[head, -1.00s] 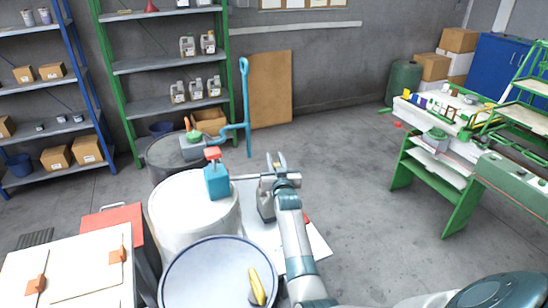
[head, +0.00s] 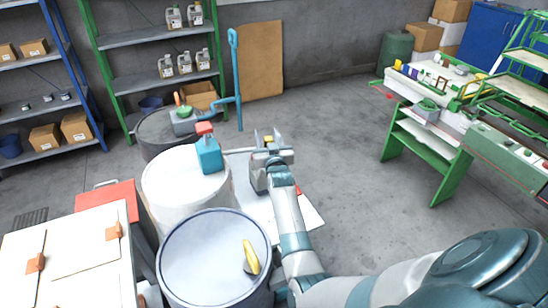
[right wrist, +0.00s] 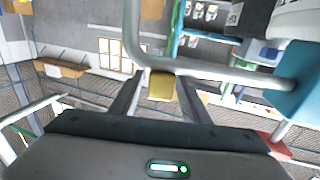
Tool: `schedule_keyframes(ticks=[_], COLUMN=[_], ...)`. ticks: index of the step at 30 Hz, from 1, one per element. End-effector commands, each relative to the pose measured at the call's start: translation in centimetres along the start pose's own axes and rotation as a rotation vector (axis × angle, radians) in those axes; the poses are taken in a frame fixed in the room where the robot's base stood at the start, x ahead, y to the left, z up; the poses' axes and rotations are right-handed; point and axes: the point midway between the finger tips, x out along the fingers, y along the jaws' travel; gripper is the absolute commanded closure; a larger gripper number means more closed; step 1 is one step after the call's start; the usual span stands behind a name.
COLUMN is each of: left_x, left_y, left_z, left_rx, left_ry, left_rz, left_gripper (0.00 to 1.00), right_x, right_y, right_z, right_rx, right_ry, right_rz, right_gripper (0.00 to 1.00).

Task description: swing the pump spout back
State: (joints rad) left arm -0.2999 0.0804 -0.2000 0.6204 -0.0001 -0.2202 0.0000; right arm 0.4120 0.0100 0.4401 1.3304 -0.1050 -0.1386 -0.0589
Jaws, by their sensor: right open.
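The pump (head: 208,155) is a teal block with a red top on the white drum (head: 185,192). Its thin grey spout (head: 236,151) points right, past the drum's rim, to my right gripper (head: 267,135). In the right wrist view the spout (right wrist: 222,70) runs left from the teal pump block (right wrist: 298,82) and bends at its outer part. There my right gripper (right wrist: 161,78) is open, its two fingers pointing at the tube near the bend. A yellow piece (right wrist: 162,87) shows between the fingers; I cannot tell whether it touches them. My left gripper is out of view.
A red box (head: 108,203) is at left. The floor to the right is clear up to the green workbench (head: 425,155).

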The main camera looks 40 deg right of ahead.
Motion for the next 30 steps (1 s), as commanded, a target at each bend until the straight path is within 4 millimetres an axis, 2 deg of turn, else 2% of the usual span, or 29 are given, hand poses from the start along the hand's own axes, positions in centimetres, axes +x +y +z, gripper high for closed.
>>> schedule_keyframes(ticks=[1,8,21,24,30], left_x=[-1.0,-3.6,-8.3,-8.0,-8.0], left_y=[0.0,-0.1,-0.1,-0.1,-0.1], left_z=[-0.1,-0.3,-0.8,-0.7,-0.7], left_rx=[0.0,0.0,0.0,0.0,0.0], left_ry=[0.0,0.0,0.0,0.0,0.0], left_rz=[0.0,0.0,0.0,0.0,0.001], left_gripper=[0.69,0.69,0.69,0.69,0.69], right_x=[-0.7,-4.2,-12.6,-13.9,-15.4], right_y=[0.0,0.0,0.0,0.0,-0.1], right_z=[-0.5,-0.6,-0.5,0.0,-0.2], right_rx=[0.0,0.0,0.0,0.0,0.0], right_ry=[-0.001,-0.001,-0.001,0.002,0.003], right_rz=[0.0,0.0,0.0,0.0,0.0], right_gripper=[0.58,0.58,0.58,0.58,0.58])
